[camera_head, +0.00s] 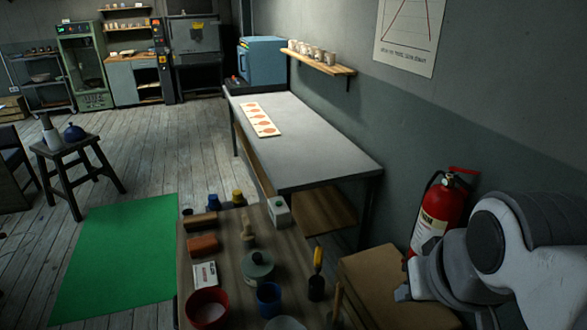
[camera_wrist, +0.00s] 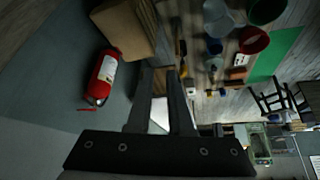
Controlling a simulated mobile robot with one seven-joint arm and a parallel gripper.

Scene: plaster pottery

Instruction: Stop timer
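A small white box with a green mark (camera_head: 278,211), possibly the timer, stands at the far right corner of the wooden worktable (camera_head: 228,262). I see no readable display or button on it. In the wrist view I cannot pick it out with certainty. My gripper (camera_wrist: 165,72) shows there as two dark fingers with a gap between them, open and empty. A pale surface shows beyond the gap. In the head view my arm is at the right, near the wall and apart from the worktable; its fingers are not clearly visible there.
The worktable holds a red bowl (camera_head: 207,308), a blue cup (camera_head: 269,299), a lidded green pot (camera_head: 258,266) and several tools. A fire extinguisher (camera_head: 438,214) and a cardboard box (camera_head: 385,285) are near my arm. A long grey table (camera_head: 310,145) stands behind.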

